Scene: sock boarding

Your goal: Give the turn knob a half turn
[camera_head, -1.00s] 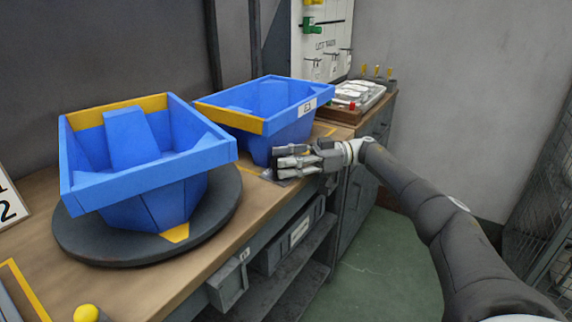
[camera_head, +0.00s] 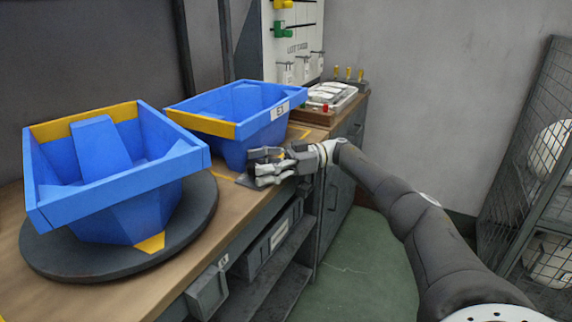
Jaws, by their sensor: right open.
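My right gripper (camera_head: 266,166) is open at the front edge of the workbench, just in front of the far blue bin. Its fingers are spread, one above the other. A small yellow piece (camera_head: 282,155) shows at the gripper; I cannot tell whether it is the turn knob. The gripper hides part of this spot, and no turn knob is clearly seen. My left gripper is out of view.
A near blue bin (camera_head: 155,178) stands on a round dark turntable (camera_head: 75,264). The far blue bin (camera_head: 228,150) stands behind my gripper. A tray of white items (camera_head: 332,96) is farther back. Green floor (camera_head: 350,270) is open below; a wire cage (camera_head: 520,150) stands at right.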

